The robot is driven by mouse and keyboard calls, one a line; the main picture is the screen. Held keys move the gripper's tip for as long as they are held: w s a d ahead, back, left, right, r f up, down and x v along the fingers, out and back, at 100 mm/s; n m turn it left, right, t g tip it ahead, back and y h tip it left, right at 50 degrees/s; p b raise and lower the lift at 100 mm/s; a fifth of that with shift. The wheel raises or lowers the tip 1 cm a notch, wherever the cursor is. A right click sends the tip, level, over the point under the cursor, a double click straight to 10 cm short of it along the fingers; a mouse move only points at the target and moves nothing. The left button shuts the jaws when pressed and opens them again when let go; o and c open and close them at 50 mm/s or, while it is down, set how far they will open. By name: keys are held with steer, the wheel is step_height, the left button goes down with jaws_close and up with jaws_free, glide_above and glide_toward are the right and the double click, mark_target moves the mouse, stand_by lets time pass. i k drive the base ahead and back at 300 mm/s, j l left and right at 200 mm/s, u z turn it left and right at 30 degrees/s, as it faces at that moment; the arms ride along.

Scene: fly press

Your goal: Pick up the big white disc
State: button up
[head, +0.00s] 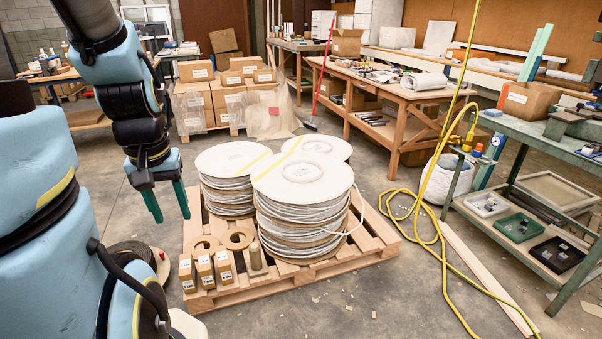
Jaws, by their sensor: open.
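A wooden pallet (350,252) on the floor carries three spools of pale cord or hose, each topped by a white disc. The front white disc (292,187) looks the biggest and lies flat on its stack, with a ring mark near its middle. A second white disc (228,158) tops the left stack, and a third (336,146) is partly hidden behind the front one. My gripper (167,204) points down with its two green fingers apart and empty. In the picture it is left of the pallet and the discs, touching none of them.
Small cardboard boxes (205,268) and brown rings (238,238) sit on the pallet's front left. A yellow hose (440,235) runs along the floor at right beside a green metal cart (570,262). Stacked cartons (228,95) stand behind. Floor in front of the pallet is mostly clear.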

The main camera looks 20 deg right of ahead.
mark_target(297, 177)
steer(key=i+l+u, duration=0.15)
steer(key=l, duration=0.2)
steer(key=i+l+u, duration=0.15)
steer(key=l, duration=0.2)
steer(key=i+l+u, duration=0.1)
steer(key=l, duration=0.3)
steer(key=i+l+u, duration=0.15)
steer(key=l, duration=0.25)
steer(key=i+l+u, duration=0.15)
steer(key=l, duration=0.25)
steer(key=i+l+u, duration=0.15)
steer(key=l, duration=0.3)
